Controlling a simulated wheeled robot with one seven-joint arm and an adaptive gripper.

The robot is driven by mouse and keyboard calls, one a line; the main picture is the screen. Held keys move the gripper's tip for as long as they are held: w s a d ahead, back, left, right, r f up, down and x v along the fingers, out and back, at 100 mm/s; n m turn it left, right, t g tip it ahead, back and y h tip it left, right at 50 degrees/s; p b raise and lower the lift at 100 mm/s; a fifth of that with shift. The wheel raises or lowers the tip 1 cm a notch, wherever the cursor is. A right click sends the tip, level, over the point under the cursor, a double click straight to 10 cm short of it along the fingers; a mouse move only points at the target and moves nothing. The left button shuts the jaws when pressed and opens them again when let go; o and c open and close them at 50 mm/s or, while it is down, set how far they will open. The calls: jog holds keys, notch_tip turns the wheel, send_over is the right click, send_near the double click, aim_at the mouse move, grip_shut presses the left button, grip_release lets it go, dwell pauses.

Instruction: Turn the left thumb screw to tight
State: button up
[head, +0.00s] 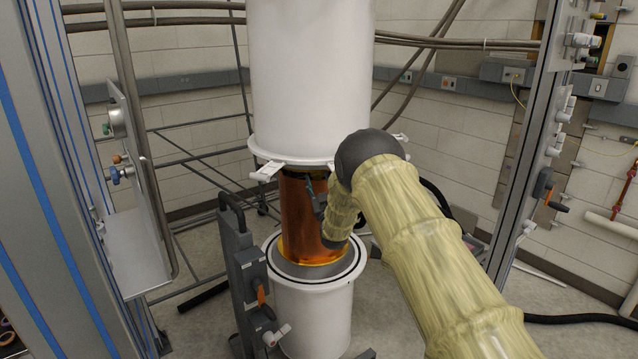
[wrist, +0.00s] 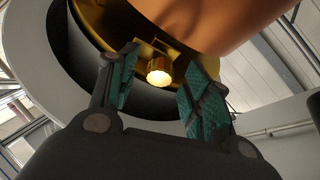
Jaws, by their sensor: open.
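In the wrist view, a small bright gold thumb screw (wrist: 159,74) with a ridged rim sits under a gold flange. I cannot tell from this view alone whether it is the left one. My gripper (wrist: 158,85) is open, with one teal-padded finger on each side of the screw and gaps between pads and screw. In the head view, my gripper (head: 318,196) is in front of the copper cylinder (head: 303,222), just below the white upper vessel (head: 312,80). The thumb screw is not visible in the head view.
The copper cylinder (wrist: 215,22) is close to my gripper in the wrist view. A white lower can (head: 312,312) stands below. A grey lift post with a handle (head: 243,275) stands to the left. Metal frame uprights (head: 530,150) flank the cryostat on both sides.

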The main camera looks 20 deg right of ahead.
jog(key=shift+c, duration=0.2)
jog(key=c, duration=1)
jog(key=shift+f+m+b, duration=0.15)
jog(key=shift+m+b, duration=0.35)
jog(key=shift+b, duration=0.3)
jog(key=m+h+b, duration=0.1)
jog(key=m+b, duration=0.2)
jog(key=m+h+b, duration=0.2)
jog(key=b, duration=0.2)
jog(key=m+g+h+b, duration=0.1)
jog(key=m+b, duration=0.2)
jog(key=shift+w+a+f+m+h, duration=0.1)
jog(key=shift+a+f+m+h, duration=0.05)
jog(key=shift+a+m+h, duration=0.2)
jog(key=m+g+h+b, duration=0.1)
jog(key=m+h+b, duration=0.1)
jog(key=m+b, duration=0.2)
jog(key=shift+a+m+b, duration=0.1)
jog(key=shift+m+b, duration=0.15)
jog(key=shift+b, duration=0.1)
jog(key=m+g+b, duration=0.1)
jog(key=m, duration=0.1)
jog(key=r+m+g+h+b, duration=0.1)
jog(key=m+b, duration=0.1)
jog(key=shift+a+m+h, duration=0.15)
jog(key=shift+m+h, duration=0.1)
jog(key=shift+m, duration=0.05)
jog(key=shift+b, duration=0.3)
